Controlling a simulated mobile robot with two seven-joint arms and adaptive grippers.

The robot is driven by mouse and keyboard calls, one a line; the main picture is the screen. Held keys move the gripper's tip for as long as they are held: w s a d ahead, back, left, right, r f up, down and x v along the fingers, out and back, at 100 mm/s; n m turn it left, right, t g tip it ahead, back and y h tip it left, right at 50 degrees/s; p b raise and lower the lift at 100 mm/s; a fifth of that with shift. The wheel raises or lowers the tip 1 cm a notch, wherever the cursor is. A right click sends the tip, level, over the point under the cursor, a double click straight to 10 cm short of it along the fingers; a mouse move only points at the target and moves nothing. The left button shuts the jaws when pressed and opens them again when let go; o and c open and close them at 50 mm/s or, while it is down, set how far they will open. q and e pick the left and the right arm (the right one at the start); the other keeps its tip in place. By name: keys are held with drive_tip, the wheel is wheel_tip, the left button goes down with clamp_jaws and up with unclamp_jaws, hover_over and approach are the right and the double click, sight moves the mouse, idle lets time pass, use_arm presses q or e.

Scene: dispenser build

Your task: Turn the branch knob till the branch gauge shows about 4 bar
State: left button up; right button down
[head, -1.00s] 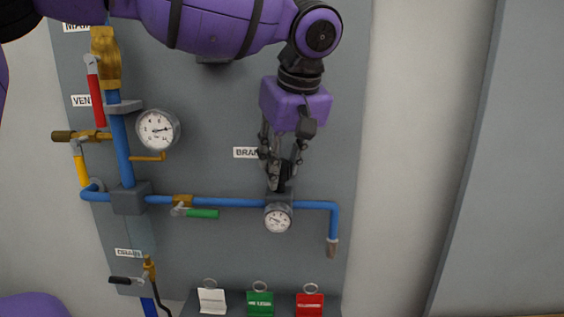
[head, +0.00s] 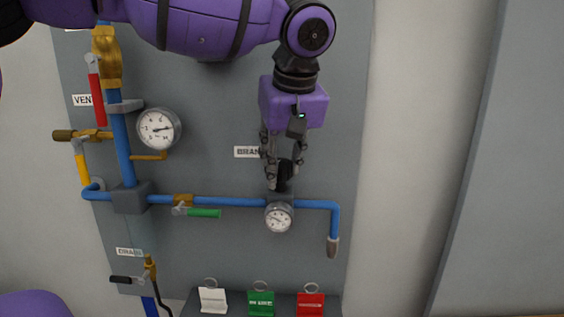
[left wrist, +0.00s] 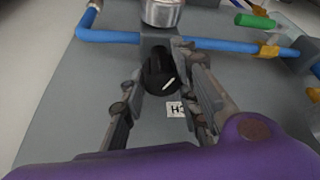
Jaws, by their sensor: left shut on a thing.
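The black branch knob (head: 285,172) sits on the blue branch pipe, just above the small round branch gauge (head: 279,217). The gauge's needle is too small to read surely. My left gripper (head: 284,178) points down at the knob, one finger on each side, and is shut on it. In the left wrist view, the knob (left wrist: 160,72) with its white mark lies between the fingertips (left wrist: 166,76). There the gauge (left wrist: 162,13) shows only its metal side. My right gripper is not in view.
A larger gauge (head: 158,129) and a red-handled valve (head: 97,98) are at the left of the grey panel. A green lever (head: 204,213) is left of the branch gauge. White, green and red tags (head: 310,303) stand below. The panel right of the pipe's outlet (head: 332,247) is bare.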

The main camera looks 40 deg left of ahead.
use_arm(q)
drive_tip(key=shift+r+m+t+h, duration=0.15)
drive_tip(key=shift+m+t+h, duration=0.2)
drive_tip(key=shift+m, duration=0.75)
drive_tip(key=shift+r+m+t+h, duration=0.1)
drive_tip(key=shift+m+t+h, duration=0.2)
drive_tip(key=shift+m, duration=0.8)
drive_tip(key=o, duration=0.8)
drive_tip(key=shift+o, duration=1.2)
drive_tip(key=shift+w+d+f, duration=0.1)
drive_tip(key=shift+f, duration=0.05)
drive_tip(key=v, duration=1.2)
